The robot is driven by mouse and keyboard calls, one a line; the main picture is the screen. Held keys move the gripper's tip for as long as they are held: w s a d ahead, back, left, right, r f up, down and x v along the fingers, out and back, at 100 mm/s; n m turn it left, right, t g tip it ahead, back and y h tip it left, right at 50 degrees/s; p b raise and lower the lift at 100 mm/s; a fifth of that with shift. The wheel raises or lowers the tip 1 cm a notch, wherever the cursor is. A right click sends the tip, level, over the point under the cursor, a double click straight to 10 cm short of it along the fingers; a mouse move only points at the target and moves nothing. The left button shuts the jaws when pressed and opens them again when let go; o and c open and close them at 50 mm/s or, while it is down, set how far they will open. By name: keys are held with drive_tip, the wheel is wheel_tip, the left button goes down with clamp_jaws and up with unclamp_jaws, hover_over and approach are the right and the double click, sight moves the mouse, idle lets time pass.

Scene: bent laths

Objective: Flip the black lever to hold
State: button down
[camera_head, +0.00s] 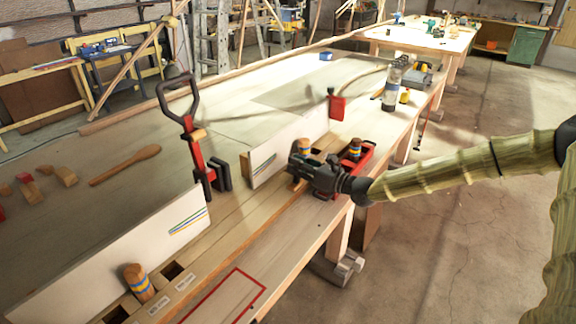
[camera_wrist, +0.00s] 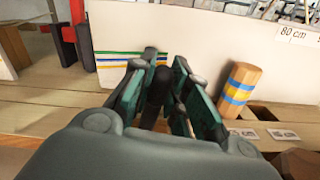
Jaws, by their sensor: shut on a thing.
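My gripper (camera_head: 322,178) is low over the near edge of the workbench, in front of an upright white board. In the wrist view its two green-sided fingers (camera_wrist: 160,92) are closed around a dark, upright, rod-like piece, the black lever (camera_wrist: 158,85). The fingers hide its sides, and its foot is out of sight. In the head view my gripper covers the lever. Right of the fingers stands a wooden peg with blue and yellow bands (camera_wrist: 240,90), with small labels (camera_wrist: 243,132) in front of it; their words are too small to read.
A red and black clamp with a loop handle (camera_head: 185,130) stands to the left. The white board (camera_head: 290,148) runs behind my gripper. A red tool (camera_head: 352,157) lies close on its right. Another banded peg (camera_head: 138,282) stands at front left. A bottle (camera_head: 391,88) stands farther back.

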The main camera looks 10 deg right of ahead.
idle(0.4)
drive_tip(key=c, duration=1.4)
unclamp_jaws()
drive_tip(key=shift+d, duration=0.1)
drive_tip(key=shift+o, duration=0.2)
drive_tip(key=v, duration=1.2)
